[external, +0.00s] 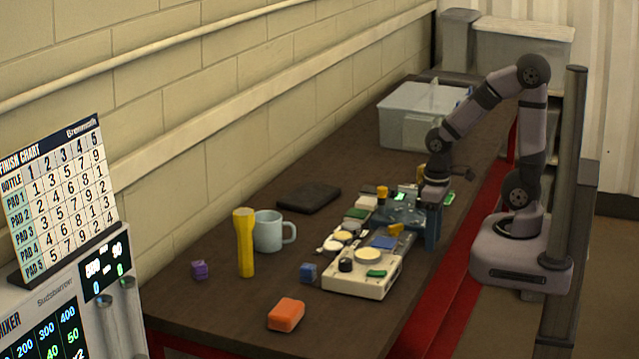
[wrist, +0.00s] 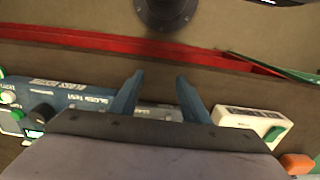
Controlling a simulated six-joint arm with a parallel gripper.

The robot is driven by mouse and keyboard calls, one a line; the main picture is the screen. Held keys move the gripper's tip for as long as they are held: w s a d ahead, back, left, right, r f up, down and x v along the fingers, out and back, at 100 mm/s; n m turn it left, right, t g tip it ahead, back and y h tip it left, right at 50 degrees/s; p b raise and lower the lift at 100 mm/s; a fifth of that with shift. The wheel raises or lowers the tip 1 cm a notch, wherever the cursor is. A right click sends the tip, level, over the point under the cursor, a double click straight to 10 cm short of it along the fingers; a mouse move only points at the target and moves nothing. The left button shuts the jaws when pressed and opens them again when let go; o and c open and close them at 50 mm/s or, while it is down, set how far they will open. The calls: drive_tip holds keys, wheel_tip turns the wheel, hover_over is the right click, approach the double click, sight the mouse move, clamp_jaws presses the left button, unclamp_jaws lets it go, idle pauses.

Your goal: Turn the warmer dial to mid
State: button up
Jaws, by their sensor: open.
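A cream box (external: 345,286) sits near the front of the bench, with a round pale plate, a black dial (external: 345,265) and a green switch on top; I take it as the warmer, but no label is readable. The dial's setting is too small to read. Part of the cream box shows at right in the wrist view (wrist: 232,114), its dial not visible there. My gripper (external: 433,240) points down beside the box's far end, apart from the dial. In the wrist view my gripper (wrist: 158,85) has its two blue fingers apart with nothing between them.
A blue gloss tester (wrist: 75,94) with its own black knob lies left in the wrist view. A clear bin (external: 400,130) is farther back.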

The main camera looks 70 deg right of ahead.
sight(346, 260)
drive_tip(key=w+a+r+n, duration=0.2)
drive_tip(key=w+a, duration=0.1)
drive_tip(key=w+a+r+n+p, duration=0.1)
drive_tip(key=w+a+r+n, duration=0.1)
drive_tip(key=w+a, duration=0.1)
drive_tip(key=w+a+r+n+p, duration=0.1)
drive_tip(key=w+a+r+n, duration=0.1)
drive_tip(key=w+a, duration=0.1)
drive_tip(key=shift+w, duration=0.55)
drive_tip(key=w+a+n, duration=0.1)
drive_tip(key=a, duration=0.1)
drive_tip(key=w+a+r+n, duration=0.1)
drive_tip(key=a, duration=0.1)
drive_tip(key=w+a+r+n, duration=0.1)
drive_tip(key=a, duration=0.1)
drive_tip(key=shift+a+r+n+p, duration=0.1)
drive_tip(key=shift+a+n+p, duration=0.05)
drive_tip(key=shift+n+p, duration=0.2)
drive_tip(key=a+n, duration=0.1)
drive_tip(key=a, duration=0.2)
drive_tip(key=w+a+r+n, duration=0.1)
drive_tip(key=a, duration=0.1)
drive_tip(key=w+a+r+n+p, duration=0.1)
drive_tip(key=a+n, duration=0.1)
drive_tip(key=a, duration=0.1)
drive_tip(key=shift+a+r, duration=0.2)
drive_tip(key=shift+a, duration=0.1)
drive_tip(key=shift+f+p, duration=0.95)
drive_tip(key=shift+f, duration=2.7)
drive_tip(key=c, duration=1)
